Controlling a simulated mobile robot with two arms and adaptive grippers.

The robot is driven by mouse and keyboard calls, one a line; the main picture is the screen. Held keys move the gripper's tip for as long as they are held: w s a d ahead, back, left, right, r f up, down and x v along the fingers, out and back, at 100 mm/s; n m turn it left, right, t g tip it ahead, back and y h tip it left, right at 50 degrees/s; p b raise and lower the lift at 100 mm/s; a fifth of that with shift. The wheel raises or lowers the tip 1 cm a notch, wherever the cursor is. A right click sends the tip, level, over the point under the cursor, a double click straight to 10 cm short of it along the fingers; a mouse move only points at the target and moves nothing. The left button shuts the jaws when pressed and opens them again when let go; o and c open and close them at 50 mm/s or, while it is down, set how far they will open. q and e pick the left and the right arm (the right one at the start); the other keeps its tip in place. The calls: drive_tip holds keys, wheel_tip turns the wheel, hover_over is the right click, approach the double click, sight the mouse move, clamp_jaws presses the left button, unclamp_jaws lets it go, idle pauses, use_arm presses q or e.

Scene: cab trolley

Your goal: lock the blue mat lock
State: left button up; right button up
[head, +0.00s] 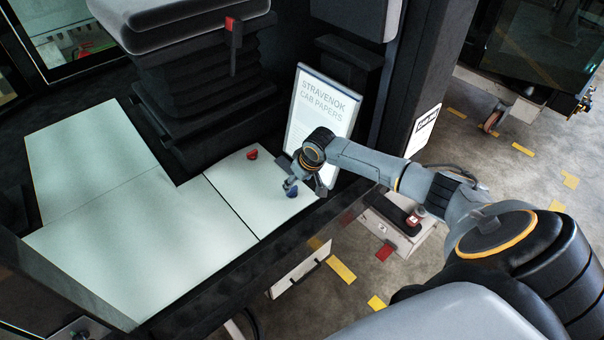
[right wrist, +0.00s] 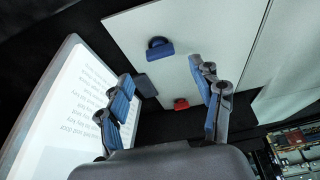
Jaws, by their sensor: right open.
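The blue mat lock (head: 292,192) sits on the pale floor mat (head: 225,190) near its front right corner. In the right wrist view the blue lock (right wrist: 160,50) shows as a small block with a loop on one side, beyond the fingertips. My right gripper (head: 305,187) is right beside the blue lock in the head view. In the right wrist view its two blue-padded fingers (right wrist: 160,76) are spread apart with nothing held between them. Whether a finger touches the lock cannot be told. My left gripper is not in view.
A red lock (head: 252,154) is on the same mat, farther back. The cab papers board (head: 318,105) stands close behind my right gripper. The seat's black base (head: 205,95) rises at the left.

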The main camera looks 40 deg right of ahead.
drive_tip(key=v, duration=0.5)
drive_tip(key=shift+r, duration=0.1)
idle(0.3)
